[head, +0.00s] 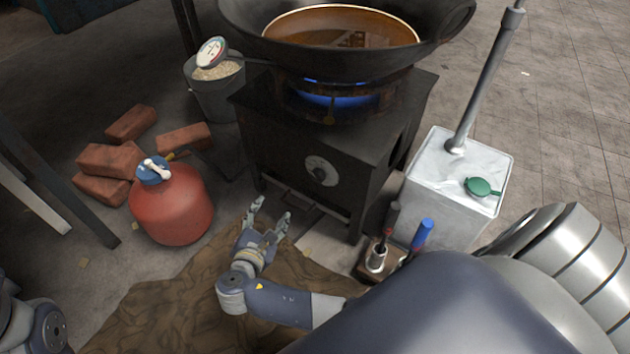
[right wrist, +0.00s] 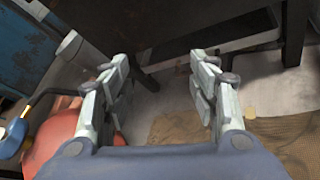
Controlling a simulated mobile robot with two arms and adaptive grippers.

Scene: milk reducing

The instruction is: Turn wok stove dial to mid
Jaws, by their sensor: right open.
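The wok stove (head: 300,140) is a dark box with a blue flame under a black wok (head: 350,60). Its dial (head: 321,170), a pale round knob, is on the stove's front face. My right gripper (head: 268,207) is open and empty, in front of and below the dial, apart from it. In the right wrist view my right gripper (right wrist: 160,85) shows two spread fingers with nothing between them. The dial cannot be made out there. Part of my left arm shows at the lower left of the head view, but its gripper is not visible.
A red gas tank (head: 172,205) and bricks (head: 110,160) stand left of the stove. A bucket (head: 215,90) with a gauge is behind them. A white canister (head: 455,185) and a small tool holder (head: 375,262) are on the right. A brown cloth (head: 180,300) lies in front.

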